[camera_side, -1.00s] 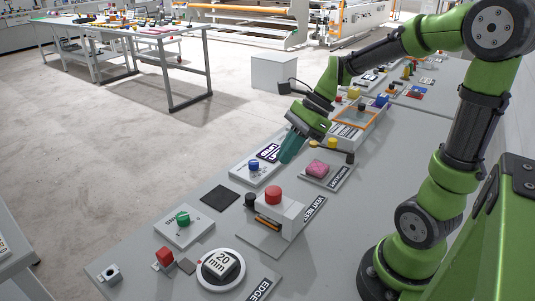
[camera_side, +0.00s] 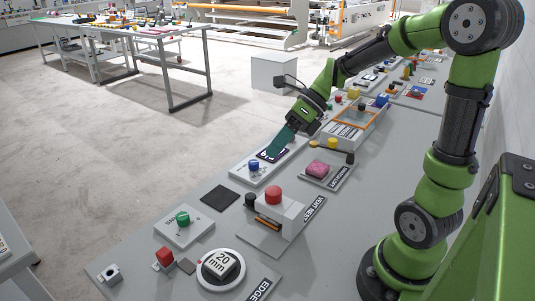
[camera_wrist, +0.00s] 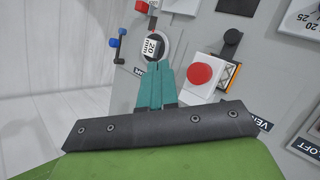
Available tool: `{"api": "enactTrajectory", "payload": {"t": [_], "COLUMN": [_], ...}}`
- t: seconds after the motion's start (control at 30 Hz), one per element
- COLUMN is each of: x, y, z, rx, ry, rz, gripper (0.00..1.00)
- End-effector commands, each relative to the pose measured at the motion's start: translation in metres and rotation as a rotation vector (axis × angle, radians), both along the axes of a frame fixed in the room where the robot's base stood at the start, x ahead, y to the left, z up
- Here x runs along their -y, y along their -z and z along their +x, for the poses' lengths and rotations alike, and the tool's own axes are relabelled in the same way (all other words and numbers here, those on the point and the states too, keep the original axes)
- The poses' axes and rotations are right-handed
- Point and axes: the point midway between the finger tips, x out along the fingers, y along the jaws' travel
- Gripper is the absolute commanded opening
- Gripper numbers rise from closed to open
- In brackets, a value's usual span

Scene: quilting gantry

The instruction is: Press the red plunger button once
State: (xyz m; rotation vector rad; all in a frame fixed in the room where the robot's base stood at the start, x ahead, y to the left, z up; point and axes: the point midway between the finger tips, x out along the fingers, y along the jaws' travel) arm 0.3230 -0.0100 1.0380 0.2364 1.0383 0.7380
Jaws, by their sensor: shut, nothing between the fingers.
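In the side view a red round plunger button (camera_side: 274,191) stands on a white box (camera_side: 281,218) left of a label reading "VENT NEST". The wrist view shows the same red button (camera_wrist: 203,72), right of my fingers, with its top clear. My gripper (camera_side: 271,152) has teal fingers, which are shut and empty. In the side view the fingers appear over the blue-button plate (camera_side: 241,171), up the bench from the red button and apart from it. In the wrist view the teal fingertips (camera_wrist: 153,70) are near the round 20 mm dial in the picture; their height is unclear.
A black knob (camera_side: 250,199) sits beside the red button. Nearby are a blue button (camera_side: 254,165), a pink pad (camera_side: 317,168), a green button (camera_side: 183,218), a red block (camera_side: 165,256) and the 20 mm dial (camera_side: 221,267). A dark flat square (camera_side: 220,198) lies left of the box.

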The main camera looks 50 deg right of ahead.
Motion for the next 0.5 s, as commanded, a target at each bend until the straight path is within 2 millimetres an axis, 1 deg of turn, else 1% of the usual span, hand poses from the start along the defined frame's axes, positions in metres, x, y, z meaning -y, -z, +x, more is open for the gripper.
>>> {"api": "enactTrajectory", "payload": {"t": [0.3, 0.5], "x": [0.0, 0.0], "y": [0.045, 0.067], "z": [-0.001, 0.0], "rx": [-0.004, -0.003], "ry": [0.001, -0.001], "rz": [0.002, 0.001], "gripper": [0.0, 0.0]}}
